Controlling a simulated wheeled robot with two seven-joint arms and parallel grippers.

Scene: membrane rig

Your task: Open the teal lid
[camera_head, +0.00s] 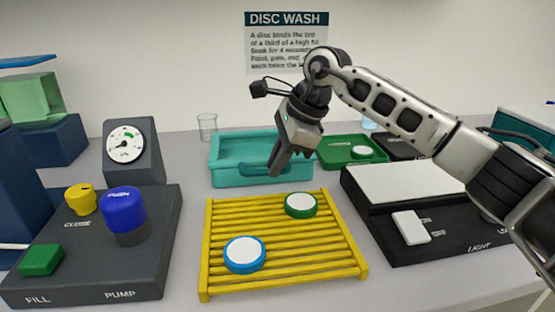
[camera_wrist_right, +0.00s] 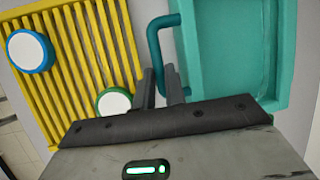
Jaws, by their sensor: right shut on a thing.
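The teal lid (camera_head: 240,148) tops a low teal box (camera_head: 238,175) behind the yellow rack. It looks flat and level, and I see no gap beneath it. Its bar handle (camera_wrist_right: 156,42) sticks out along the front edge. My right gripper (camera_head: 277,170) reaches down over the front of the box, with its fingers shut on the handle. In the right wrist view, the fingers (camera_wrist_right: 160,88) stand at the handle, and their tips partly cover it. The lid's surface also fills the upper right of that view (camera_wrist_right: 228,45). My left gripper is not in view.
A yellow slatted rack (camera_head: 285,277) in front holds a blue-rimmed disc (camera_head: 245,255) and a green-rimmed disc (camera_head: 301,205). A green tray (camera_head: 335,160) stands right of the box. A pump panel (camera_head: 60,285) is left, a light panel (camera_head: 400,185) right.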

